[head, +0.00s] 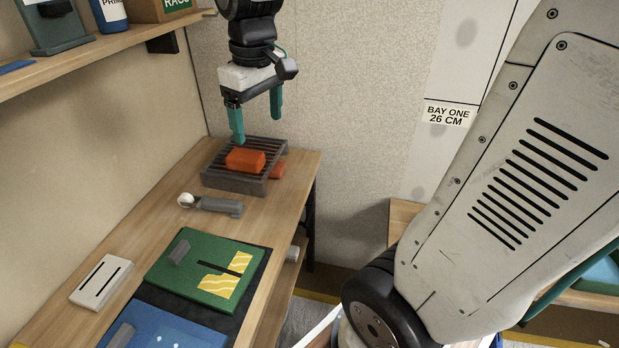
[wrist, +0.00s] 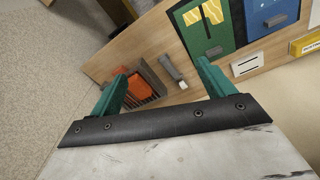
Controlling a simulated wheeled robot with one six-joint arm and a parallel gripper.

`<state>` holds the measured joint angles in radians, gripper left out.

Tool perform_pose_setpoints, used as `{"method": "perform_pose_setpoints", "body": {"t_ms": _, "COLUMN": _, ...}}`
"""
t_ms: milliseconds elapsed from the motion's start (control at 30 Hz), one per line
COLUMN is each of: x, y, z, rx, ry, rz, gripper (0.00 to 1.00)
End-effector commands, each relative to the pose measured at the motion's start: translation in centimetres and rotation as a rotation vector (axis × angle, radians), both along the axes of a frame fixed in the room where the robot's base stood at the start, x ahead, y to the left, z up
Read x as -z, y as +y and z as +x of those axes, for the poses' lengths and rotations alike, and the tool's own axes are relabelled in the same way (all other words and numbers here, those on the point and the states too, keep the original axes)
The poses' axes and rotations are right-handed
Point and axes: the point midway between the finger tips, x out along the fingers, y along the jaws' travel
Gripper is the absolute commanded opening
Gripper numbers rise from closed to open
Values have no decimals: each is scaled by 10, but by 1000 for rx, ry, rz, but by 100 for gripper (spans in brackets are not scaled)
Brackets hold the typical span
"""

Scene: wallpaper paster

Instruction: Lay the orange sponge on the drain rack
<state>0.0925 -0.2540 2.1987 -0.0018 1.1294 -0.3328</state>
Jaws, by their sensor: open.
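The orange sponge (head: 245,160) lies on top of the dark slatted drain rack (head: 233,183) at the far end of the wooden bench. In the wrist view the sponge (wrist: 129,88) shows beside the left finger, which partly hides the rack. A second, redder orange piece (head: 278,170) shows at the rack's right side; I cannot tell whether it rests on the rack or the bench. My gripper (head: 257,128) is open and empty above the rack, its teal fingers apart and clear of the sponge. Both fingers also show in the wrist view (wrist: 162,69).
A grey-handled tool (head: 215,204) with a white round end lies in front of the rack. Nearer are a green board (head: 200,262), a blue board (head: 165,328) and a pale slotted block (head: 101,281). A shelf (head: 95,52) overhangs at left; a wall stands behind.

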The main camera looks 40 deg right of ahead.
Motion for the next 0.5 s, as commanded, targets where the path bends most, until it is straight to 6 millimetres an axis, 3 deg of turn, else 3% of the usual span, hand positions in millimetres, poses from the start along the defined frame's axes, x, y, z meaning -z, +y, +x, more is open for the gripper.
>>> {"method": "perform_pose_setpoints", "body": {"t_ms": 100, "x": -4, "y": 12, "z": -51, "rx": 59, "ry": -19, "rz": 4, "gripper": 81}}
{"method": "perform_pose_setpoints", "body": {"t_ms": 300, "x": 5, "y": 26, "z": -124, "rx": 160, "ry": -39, "rz": 16, "gripper": 81}}
{"method": "perform_pose_setpoints", "body": {"t_ms": 500, "x": 20, "y": 31, "z": -165, "rx": 224, "ry": -48, "rz": 24, "gripper": 81}}
